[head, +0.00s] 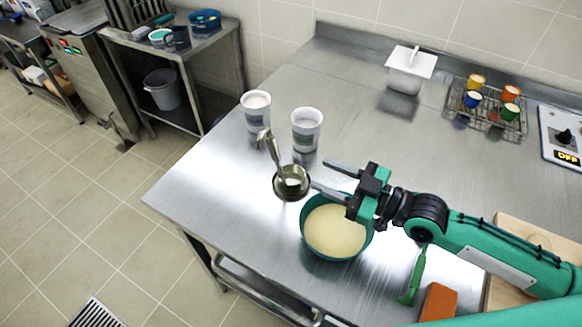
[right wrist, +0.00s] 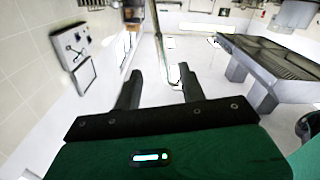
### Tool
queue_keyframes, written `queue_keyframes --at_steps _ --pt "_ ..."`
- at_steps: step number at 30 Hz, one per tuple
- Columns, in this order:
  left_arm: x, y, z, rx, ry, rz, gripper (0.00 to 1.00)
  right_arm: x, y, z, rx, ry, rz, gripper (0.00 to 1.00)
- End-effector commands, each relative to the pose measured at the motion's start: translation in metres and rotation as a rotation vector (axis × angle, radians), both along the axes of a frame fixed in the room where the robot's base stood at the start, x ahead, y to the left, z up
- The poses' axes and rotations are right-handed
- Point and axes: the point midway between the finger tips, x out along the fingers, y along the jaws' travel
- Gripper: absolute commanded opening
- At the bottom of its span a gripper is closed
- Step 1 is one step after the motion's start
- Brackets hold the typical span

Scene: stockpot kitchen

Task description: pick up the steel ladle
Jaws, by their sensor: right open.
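The steel ladle (head: 275,155) shows in the head view near the left part of the steel table. Its handle rises at a tilt to a hooked top, and its lower end sits in a round dark dish (head: 279,192). My right gripper (head: 323,175) is open and empty, just right of the ladle, with its fingers pointing left towards it. The fingers look apart from the ladle. In the right wrist view the open fingers (right wrist: 159,85) show with a thin upright shape beyond them; I cannot tell whether it is the ladle. My left gripper is not in view.
A teal bowl of pale yellow liquid (head: 334,231) stands just below my right gripper. Two white cups (head: 306,130) (head: 256,111) stand behind the ladle. An orange block (head: 438,302), a green utensil (head: 414,276) and a wooden board (head: 508,290) lie near my right arm.

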Motion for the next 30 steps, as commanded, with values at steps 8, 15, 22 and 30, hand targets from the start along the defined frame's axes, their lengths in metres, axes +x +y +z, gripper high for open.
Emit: queue_keyframes --at_steps 8,15,22,30 --pt "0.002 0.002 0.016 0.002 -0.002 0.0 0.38 0.02 0.03 0.004 0.003 -0.001 0.0 0.41" --pt "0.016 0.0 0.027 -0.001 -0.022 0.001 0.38 0.036 0.054 0.003 0.002 -0.001 0.0 0.41" --pt "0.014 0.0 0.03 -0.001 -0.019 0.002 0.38 0.043 0.063 0.002 -0.001 -0.002 0.0 0.41" --pt "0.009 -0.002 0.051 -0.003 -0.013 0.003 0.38 0.062 0.088 0.005 0.002 -0.001 0.0 0.41"
